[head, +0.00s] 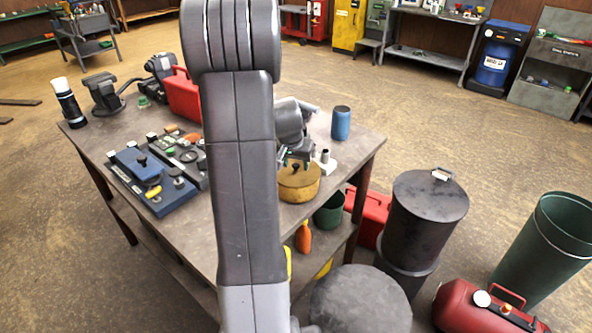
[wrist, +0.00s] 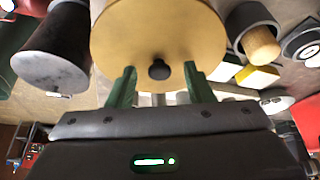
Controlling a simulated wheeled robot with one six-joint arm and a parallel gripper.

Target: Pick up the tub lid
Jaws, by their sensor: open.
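The tub lid (wrist: 160,30) is a round yellow disc with a small dark knob (wrist: 159,69) at its middle. In the head view the yellow tub with its lid (head: 299,184) stands near the right edge of the workbench. My gripper (wrist: 160,71) is open, with its green fingers on either side of the knob and visible gaps to it. In the head view my gripper (head: 295,158) is just above the lid, partly hidden by my arm. The tub's left side is also partly covered by my arm.
A black lidded bin (head: 428,205) stands on the floor to the right. My arm hides the bench's middle.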

